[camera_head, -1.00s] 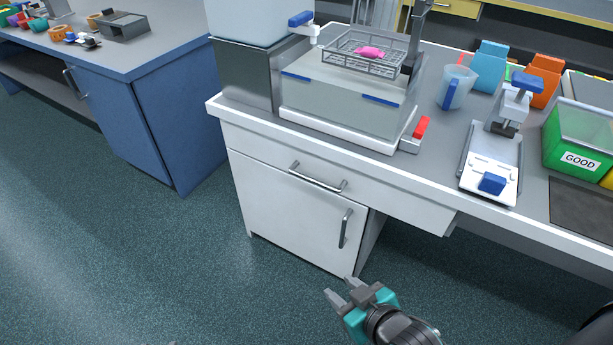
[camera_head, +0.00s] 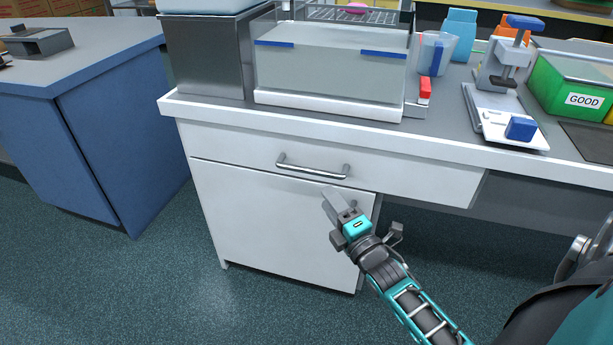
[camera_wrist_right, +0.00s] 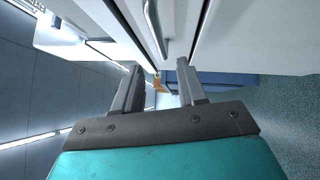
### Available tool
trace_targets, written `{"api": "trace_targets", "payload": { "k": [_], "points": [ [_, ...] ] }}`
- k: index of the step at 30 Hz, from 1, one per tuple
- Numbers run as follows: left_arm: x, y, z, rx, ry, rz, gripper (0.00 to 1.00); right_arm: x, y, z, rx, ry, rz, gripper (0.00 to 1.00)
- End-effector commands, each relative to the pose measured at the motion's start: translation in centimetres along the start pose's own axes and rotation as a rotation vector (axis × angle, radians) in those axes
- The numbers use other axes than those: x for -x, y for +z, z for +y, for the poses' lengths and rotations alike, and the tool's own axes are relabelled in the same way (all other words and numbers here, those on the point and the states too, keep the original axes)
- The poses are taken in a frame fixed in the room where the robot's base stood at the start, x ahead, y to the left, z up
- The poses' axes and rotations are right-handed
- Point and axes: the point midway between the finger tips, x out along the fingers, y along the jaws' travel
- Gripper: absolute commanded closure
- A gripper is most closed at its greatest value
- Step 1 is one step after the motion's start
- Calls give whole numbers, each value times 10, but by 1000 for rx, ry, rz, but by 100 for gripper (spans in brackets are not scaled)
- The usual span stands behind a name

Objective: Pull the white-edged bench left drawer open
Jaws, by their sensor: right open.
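The white-edged bench (camera_head: 480,158) has a left drawer (camera_head: 230,145) with a grey bar handle (camera_head: 312,172). The drawer front looks shut, flush above a white cupboard door (camera_head: 260,220). My right gripper (camera_head: 330,200) is just below and to the right of the handle's middle, in front of the cupboard door. In the right wrist view its two fingers (camera_wrist_right: 157,85) are apart with nothing between them, and a bar handle (camera_wrist_right: 154,28) shows beyond them. The cupboard door's own handle is largely hidden behind my gripper. My left gripper is not in view.
On the bench top stand a clear-fronted box (camera_head: 330,75), a red-handled lever (camera_head: 424,92), a jug (camera_head: 433,52), a scale-like device (camera_head: 500,115) and a green bin (camera_head: 570,90). A blue cabinet (camera_head: 110,150) is at left. Floor in front is clear.

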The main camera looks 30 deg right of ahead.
Motion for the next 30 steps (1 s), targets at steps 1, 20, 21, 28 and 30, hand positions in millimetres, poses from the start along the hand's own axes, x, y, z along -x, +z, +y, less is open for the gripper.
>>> {"api": "trace_targets", "payload": {
  "k": [1, 20, 21, 28, 30],
  "points": [
    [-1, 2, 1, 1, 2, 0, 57, -10, 0, 0, 1, 4, 0, 59],
    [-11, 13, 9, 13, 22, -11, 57, -109, -1, -1, -3, -2, 1, 59],
    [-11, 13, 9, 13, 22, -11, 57, -110, -1, -1, -3, -2, 1, 59],
    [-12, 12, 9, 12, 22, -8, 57, -112, -1, 0, -4, -3, 1, 59],
    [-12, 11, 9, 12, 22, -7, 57, -112, -1, 0, -4, -3, 1, 59]
  ]
}}
